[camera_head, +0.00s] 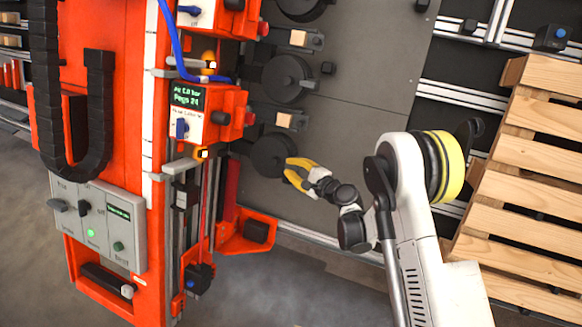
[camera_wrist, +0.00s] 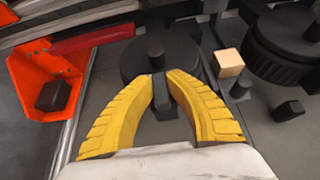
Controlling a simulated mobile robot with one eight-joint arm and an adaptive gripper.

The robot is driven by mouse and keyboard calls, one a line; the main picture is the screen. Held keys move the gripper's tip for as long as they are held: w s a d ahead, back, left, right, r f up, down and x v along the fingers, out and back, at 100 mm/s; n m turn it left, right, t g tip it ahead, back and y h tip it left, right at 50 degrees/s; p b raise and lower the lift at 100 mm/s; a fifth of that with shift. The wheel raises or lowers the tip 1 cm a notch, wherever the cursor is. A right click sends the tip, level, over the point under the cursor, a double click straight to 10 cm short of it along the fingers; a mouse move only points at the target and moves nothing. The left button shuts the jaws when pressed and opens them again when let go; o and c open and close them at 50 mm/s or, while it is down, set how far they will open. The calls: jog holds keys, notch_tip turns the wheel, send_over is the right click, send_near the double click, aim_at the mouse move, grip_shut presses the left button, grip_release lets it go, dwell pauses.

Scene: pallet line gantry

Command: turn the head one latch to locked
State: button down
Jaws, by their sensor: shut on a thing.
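My gripper (camera_head: 289,169) has yellow fingers and reaches left to a black round disc (camera_head: 268,156) at the lowest red printing head (camera_head: 207,117). In the wrist view the two fingers (camera_wrist: 160,84) close around a small dark upright handle (camera_wrist: 162,100), which I take for the head one latch. It stands in front of the black disc (camera_wrist: 137,58) with a dark knob on top. The fingers hide part of the handle and disc. No lock marking is readable, so I cannot tell the latch's exact angle.
A wooden block (camera_wrist: 228,62) and a second black disc (camera_wrist: 284,45) lie right of my fingers in the wrist view. An orange bracket (camera_wrist: 38,70) is at left. A grey control box (camera_head: 98,222) and wooden pallet (camera_head: 530,170) flank the plate (camera_head: 365,75).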

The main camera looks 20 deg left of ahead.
dwell(0.4)
jog(key=c, duration=1.3)
grip_release()
jog(key=shift+c, duration=0.2)
notch_tip(320, 180, up, 10)
jog(key=shift+r, duration=0.1)
